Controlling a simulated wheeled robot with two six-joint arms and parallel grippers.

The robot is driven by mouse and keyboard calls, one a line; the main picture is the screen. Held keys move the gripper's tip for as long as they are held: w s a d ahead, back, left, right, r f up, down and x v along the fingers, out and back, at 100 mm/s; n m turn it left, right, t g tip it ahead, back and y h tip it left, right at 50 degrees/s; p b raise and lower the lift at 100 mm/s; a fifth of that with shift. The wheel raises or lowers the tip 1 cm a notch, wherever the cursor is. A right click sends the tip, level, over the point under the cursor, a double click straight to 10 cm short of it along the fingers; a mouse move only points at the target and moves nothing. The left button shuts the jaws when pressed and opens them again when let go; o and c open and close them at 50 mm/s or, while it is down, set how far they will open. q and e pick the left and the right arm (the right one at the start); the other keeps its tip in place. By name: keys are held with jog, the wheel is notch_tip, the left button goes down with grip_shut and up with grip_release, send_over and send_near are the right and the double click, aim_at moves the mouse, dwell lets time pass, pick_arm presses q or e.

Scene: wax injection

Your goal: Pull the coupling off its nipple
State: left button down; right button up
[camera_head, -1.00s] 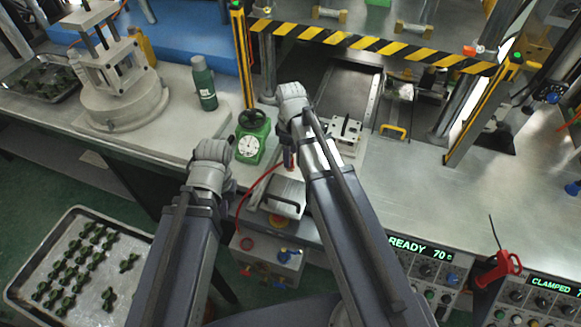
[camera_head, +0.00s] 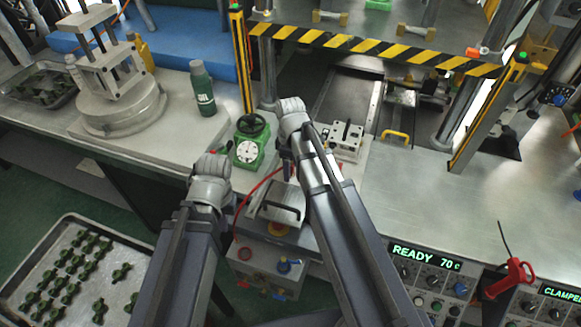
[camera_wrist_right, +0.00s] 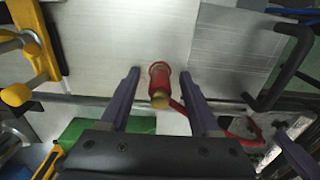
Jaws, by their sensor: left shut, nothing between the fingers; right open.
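The coupling (camera_wrist_right: 159,76) is a red sleeve in the right wrist view, with a round brass-coloured end (camera_wrist_right: 159,99) towards the camera. A red hose runs off beside it. My right gripper (camera_wrist_right: 158,76) is open, with one dark finger on each side of the coupling and visible gaps between. In the head view my right gripper (camera_head: 288,163) hangs near the small bench, and my arm hides most of the coupling. My left gripper (camera_head: 222,187) is shut and empty, to the left of the hose. I cannot make out the nipple separately.
A green block with a dial and handwheel (camera_head: 250,142) stands between my grippers. A metal mould block (camera_head: 345,140) is right of my right wrist. A green bottle (camera_head: 202,88) stands further back. A striped guard bar (camera_head: 370,47) crosses behind. A tray of green parts (camera_head: 125,252) is lower left.

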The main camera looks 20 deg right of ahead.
dwell(0.3)
grip_shut()
dwell(0.4)
dwell(0.8)
jog(key=shift+r, duration=0.15)
jog(key=shift+r+p, duration=2.9)
jog(key=shift+p, duration=0.15)
